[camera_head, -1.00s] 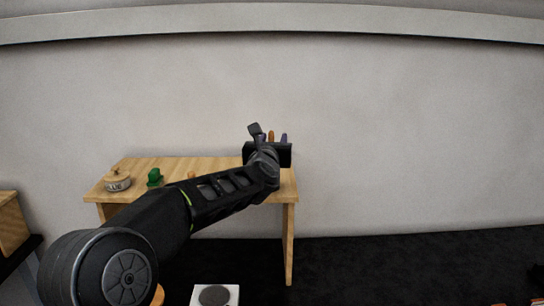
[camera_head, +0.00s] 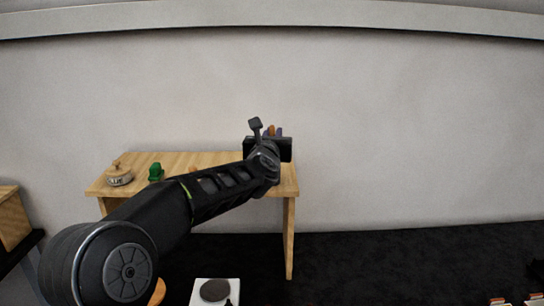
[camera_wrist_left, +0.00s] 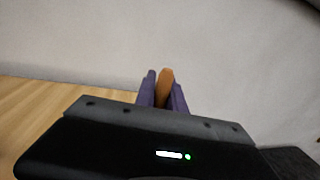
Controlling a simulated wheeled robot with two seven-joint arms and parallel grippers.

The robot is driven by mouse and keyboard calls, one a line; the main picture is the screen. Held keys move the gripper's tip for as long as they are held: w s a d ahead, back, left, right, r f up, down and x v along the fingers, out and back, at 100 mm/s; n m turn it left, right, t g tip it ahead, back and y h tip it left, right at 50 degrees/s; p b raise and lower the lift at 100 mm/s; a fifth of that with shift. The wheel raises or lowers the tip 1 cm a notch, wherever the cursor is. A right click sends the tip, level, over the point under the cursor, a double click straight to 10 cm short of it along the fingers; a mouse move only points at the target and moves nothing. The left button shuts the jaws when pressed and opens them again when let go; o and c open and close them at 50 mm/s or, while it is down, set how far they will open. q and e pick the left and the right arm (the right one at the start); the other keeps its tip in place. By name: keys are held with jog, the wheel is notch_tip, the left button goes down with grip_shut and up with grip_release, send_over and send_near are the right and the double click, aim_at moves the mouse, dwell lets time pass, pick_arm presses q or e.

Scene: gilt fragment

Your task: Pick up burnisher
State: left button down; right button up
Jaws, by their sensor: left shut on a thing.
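The burnisher (camera_wrist_left: 166,88) shows as an orange-brown handle end in the left wrist view, upright between two purple fingers. My left gripper (camera_wrist_left: 162,92) is shut on it, with the fingers pressed along both sides. In the head view the burnisher's tip (camera_head: 271,130) shows just above my left gripper (camera_head: 272,132), over the right end of the wooden table. The lower part of the burnisher is hidden behind the gripper body, so I cannot tell whether it touches the table. My right gripper is not in view.
The wooden table (camera_head: 190,160) stands against the pale wall. A lidded pot (camera_head: 119,175) and a green object (camera_head: 156,172) sit on its left part. A white device with a dark round top (camera_head: 215,290) is low in front. A wooden box (camera_head: 12,218) is at far left.

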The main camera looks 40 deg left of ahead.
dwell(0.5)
pick_arm(q)
notch_tip(320, 180, up, 10)
jog(key=p, duration=0.2)
dwell(0.4)
dwell(0.5)
